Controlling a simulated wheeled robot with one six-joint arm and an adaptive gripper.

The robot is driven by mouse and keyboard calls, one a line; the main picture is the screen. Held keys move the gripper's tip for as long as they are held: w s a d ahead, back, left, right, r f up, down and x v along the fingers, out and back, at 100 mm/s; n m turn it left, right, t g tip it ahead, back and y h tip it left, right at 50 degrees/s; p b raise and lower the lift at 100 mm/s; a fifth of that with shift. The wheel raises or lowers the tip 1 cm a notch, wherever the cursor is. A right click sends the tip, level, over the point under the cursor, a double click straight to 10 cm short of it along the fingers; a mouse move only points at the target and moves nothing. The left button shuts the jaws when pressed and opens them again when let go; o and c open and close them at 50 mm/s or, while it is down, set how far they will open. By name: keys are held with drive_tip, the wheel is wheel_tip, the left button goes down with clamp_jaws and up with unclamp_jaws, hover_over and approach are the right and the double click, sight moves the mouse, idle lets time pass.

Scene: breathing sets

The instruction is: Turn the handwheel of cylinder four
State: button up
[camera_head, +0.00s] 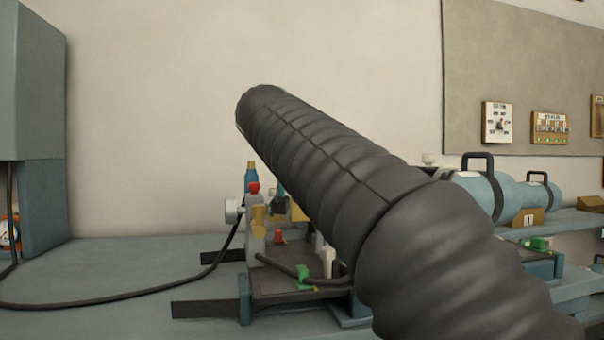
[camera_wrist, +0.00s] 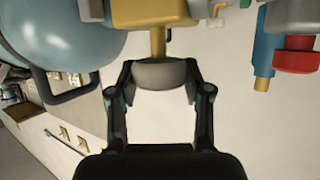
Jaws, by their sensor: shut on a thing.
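In the wrist view a grey, rounded handwheel (camera_wrist: 160,75) sits on the end of a brass stem below a yellow valve body (camera_wrist: 150,14). My gripper (camera_wrist: 160,70) has one finger on each side of the handwheel and is shut on it. A light blue cylinder (camera_wrist: 65,35) with a dark handle is at the upper left. No number shows on it, so I cannot tell which cylinder it is. In the head view my thick dark arm hides the gripper and this handwheel.
In the head view a bench (camera_head: 110,265) carries a black cable (camera_head: 120,296) and a dark tray (camera_head: 300,287) with small fittings. Light blue cylinders (camera_head: 480,190) lie at the right, by a tag (camera_head: 527,218) marked 1. A blue-grey cabinet (camera_head: 38,190) stands left.

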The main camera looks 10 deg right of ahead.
drive_tip(key=shift+f, duration=0.1)
drive_tip(key=o, duration=1.2)
drive_tip(key=shift+s, duration=0.1)
drive_tip(key=v, duration=1.2)
